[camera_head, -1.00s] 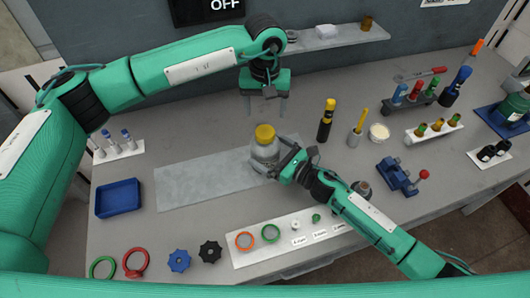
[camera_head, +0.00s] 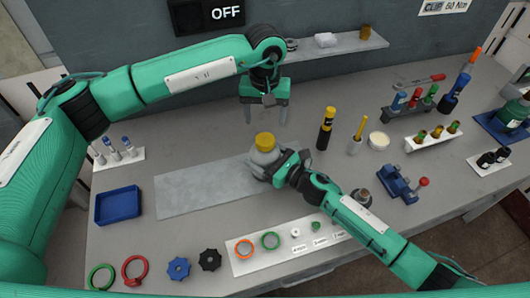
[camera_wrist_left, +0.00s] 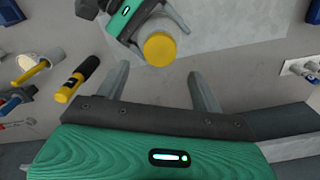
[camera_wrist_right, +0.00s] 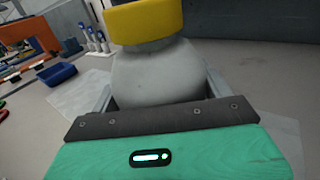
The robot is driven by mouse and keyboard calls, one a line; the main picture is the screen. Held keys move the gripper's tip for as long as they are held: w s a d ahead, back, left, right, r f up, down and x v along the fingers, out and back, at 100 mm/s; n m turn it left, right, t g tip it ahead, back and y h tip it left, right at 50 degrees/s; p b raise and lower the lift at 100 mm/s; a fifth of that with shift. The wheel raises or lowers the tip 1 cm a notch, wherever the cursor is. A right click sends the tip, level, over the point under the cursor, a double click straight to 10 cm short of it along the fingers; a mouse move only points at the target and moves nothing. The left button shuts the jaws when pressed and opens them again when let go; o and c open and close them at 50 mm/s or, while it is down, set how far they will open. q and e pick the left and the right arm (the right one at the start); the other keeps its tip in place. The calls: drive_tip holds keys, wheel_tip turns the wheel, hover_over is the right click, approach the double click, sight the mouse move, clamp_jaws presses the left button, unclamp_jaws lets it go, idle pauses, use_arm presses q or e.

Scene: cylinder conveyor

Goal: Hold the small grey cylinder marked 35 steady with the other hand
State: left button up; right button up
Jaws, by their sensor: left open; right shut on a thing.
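The small grey cylinder (camera_head: 263,157) with a yellow cap stands upright on the pale grey mat (camera_head: 195,188); its mark 35 is not readable. My right gripper (camera_head: 268,168) is shut on its lower body from the right. In the right wrist view the grey body (camera_wrist_right: 157,75) sits between both fingers, the yellow cap above them. My left gripper (camera_head: 266,114) is open and empty, behind and above the cylinder with its fingers pointing down. In the left wrist view the yellow cap (camera_wrist_left: 160,49) shows beyond the open fingertips (camera_wrist_left: 158,78), apart from them.
A black-and-yellow tool (camera_head: 326,128) and a yellow-handled tool (camera_head: 357,131) stand right of the cylinder. A blue tray (camera_head: 118,205) is at the left. A white strip (camera_head: 290,252) with rings lies in front. The mat's left part is clear.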

sight(265, 139)
use_arm(q)
drive_tip(key=m, duration=0.4)
drive_tip(key=shift+f, duration=0.25)
wheel_tip(265, 139, down, 8)
drive_tip(key=shift+r, duration=0.25)
